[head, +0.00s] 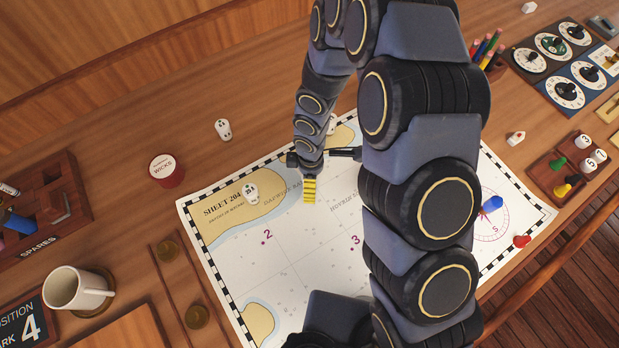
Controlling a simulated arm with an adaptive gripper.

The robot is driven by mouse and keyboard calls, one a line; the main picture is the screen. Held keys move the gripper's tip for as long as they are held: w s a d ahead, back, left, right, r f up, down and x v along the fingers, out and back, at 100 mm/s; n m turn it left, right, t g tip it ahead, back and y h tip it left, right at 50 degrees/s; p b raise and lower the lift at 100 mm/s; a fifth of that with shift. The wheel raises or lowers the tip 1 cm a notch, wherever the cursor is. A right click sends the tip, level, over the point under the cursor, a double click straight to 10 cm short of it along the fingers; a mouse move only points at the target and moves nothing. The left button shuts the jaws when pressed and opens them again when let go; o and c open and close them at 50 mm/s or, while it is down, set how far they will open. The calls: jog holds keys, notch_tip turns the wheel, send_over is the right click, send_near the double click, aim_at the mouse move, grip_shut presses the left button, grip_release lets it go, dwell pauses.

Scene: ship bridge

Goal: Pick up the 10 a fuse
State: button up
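My gripper (311,178) hangs over the upper middle of the chart, at the end of my dark arm. A yellow block with dark stripes (310,191) shows at its lower end; I cannot tell whether it is part of the gripper or something held. The finger opening is not clear from here. The wooden tray marked SPARES (66,205) is at the far left, well apart from my gripper. It holds a blue piece (20,223) and a small glassy piece with a red end (9,189). I cannot read a 10 A mark on either. The tray is cut off by the picture edge.
The chart (300,262) covers the middle of the table. A red WICKS tin (165,170), a white mug (76,289) and a white die-like piece (223,129) stand left. Dial panels (560,60) and a peg tray (545,180) are right. My arm hides part of the chart.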

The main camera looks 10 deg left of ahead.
jog(key=shift+f, duration=0.35)
grip_shut()
jog(key=shift+r, duration=0.1)
